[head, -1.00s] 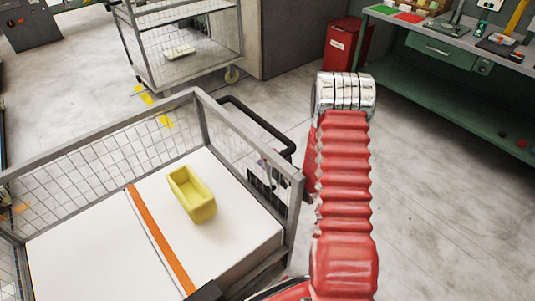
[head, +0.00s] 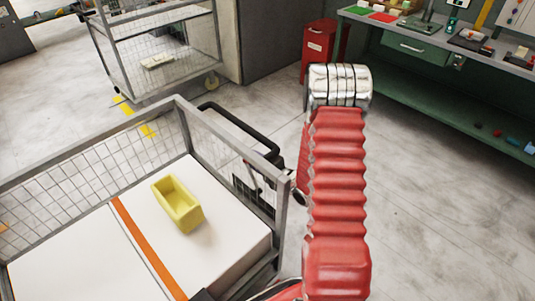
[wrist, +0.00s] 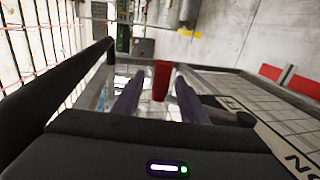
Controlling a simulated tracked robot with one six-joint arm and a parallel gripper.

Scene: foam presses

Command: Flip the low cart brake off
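The low cart (head: 283,215) has grey mesh sides and stands at the lower left of the head view, with a black push handle (head: 245,130) at its far right side. In the wrist view, my gripper (wrist: 159,77) has its two dark fingers apart. A narrow red piece (wrist: 161,82), which looks like the brake lever, shows between the fingertips. I cannot tell whether either finger touches it. A plate (wrist: 262,132) with partly cut-off lettering is at the right. In the head view my gripper is hidden beyond my red arm and the cart.
White blocks (head: 222,243) with an orange strip and a yellow bin (head: 178,204) lie in the cart. A black bar (wrist: 60,80) and mesh are close at the left of the wrist view. A tall mesh cart (head: 160,60) and green bench (head: 440,90) stand behind; floor between is clear.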

